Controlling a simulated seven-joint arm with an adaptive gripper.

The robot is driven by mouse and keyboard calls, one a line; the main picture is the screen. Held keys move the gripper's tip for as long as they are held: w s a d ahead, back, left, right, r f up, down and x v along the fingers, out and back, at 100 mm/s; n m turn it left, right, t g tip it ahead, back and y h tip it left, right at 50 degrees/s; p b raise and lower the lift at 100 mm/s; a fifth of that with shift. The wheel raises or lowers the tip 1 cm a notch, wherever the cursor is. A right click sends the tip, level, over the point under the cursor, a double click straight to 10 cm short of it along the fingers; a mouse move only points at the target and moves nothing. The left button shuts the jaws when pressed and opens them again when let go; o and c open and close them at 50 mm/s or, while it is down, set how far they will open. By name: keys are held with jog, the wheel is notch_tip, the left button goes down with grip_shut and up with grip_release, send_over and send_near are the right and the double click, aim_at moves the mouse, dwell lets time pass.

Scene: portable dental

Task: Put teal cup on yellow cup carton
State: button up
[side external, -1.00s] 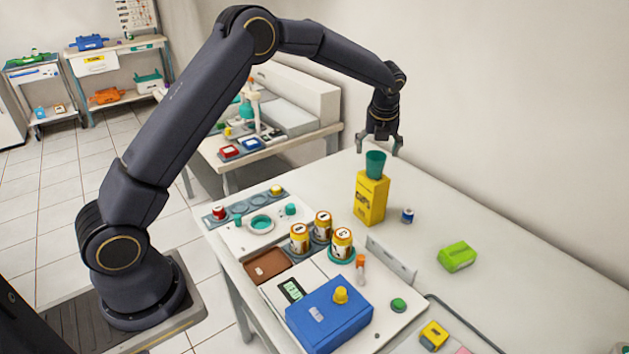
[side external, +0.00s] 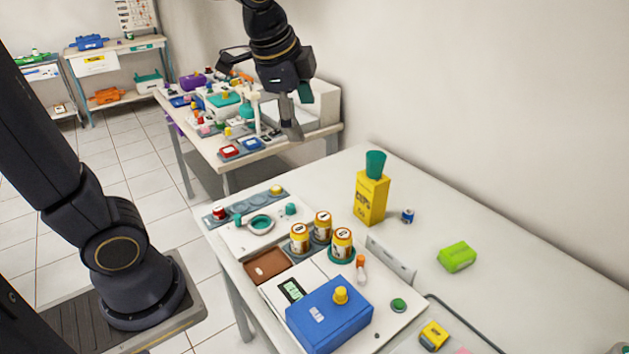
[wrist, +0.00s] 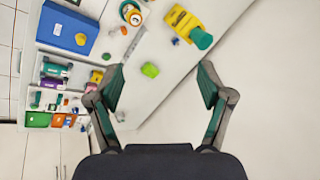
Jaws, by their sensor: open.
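The teal cup (side external: 375,163) stands on top of the yellow cup carton (side external: 370,198), near the back of the white table in the side view. In the wrist view the teal cup (wrist: 201,38) shows at the end of the yellow carton (wrist: 183,21), near the top. My gripper (side external: 290,122) is up and away from them, to the upper left in the side view. In the wrist view my gripper (wrist: 158,88) has its fingers wide apart with nothing between them.
A green box (side external: 457,256) and a small blue jar (side external: 407,215) are on the table near the carton. Several labelled jars (side external: 323,226) and a blue box (side external: 329,313) stand in front. The table's right back is clear.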

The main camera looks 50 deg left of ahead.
jog(key=s+d+f+n+t+h, duration=0.1)
jog(key=s+f+n, duration=0.3)
jog(key=s+n, duration=0.6)
jog(key=shift+s+d+f, duration=0.2)
jog(key=shift+s+f, duration=0.05)
jog(key=shift+s, duration=0.9)
